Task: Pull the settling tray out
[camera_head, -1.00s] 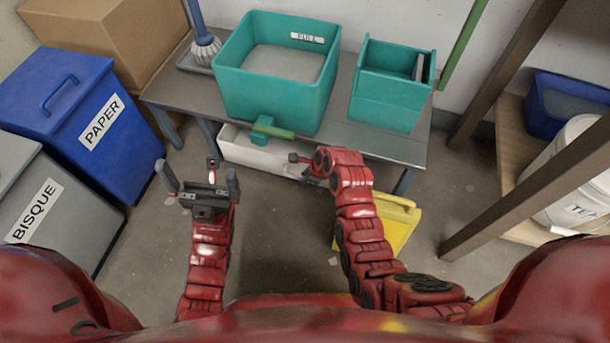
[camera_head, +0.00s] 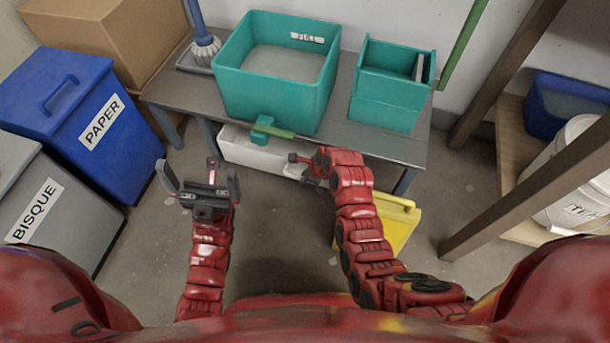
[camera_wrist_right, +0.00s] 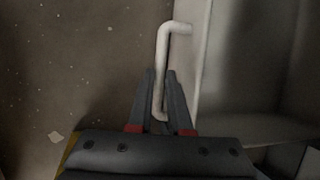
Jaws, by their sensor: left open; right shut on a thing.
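The settling tray (camera_head: 262,153) is a white, box-like tray low under the front of the grey table. It also shows in the right wrist view as a pale wall and floor (camera_wrist_right: 243,60) on the right. A white bent bar handle (camera_wrist_right: 164,50) stands out from the tray's side. My right gripper (camera_wrist_right: 160,88) is shut on this handle, with the bar running between its fingers. In the head view my right gripper (camera_head: 299,161) is at the tray's right front, partly hidden by my wrist. My left gripper (camera_head: 199,172) is open and empty, left of the tray and apart from it.
On the table (camera_head: 385,148) stand a large teal bucket (camera_head: 275,95) with a valve (camera_head: 265,130) hanging above the tray and a smaller teal box (camera_head: 385,104). A blue paper bin (camera_head: 75,120) is left, a yellow object (camera_head: 398,222) right. The floor (camera_head: 280,235) in front is clear.

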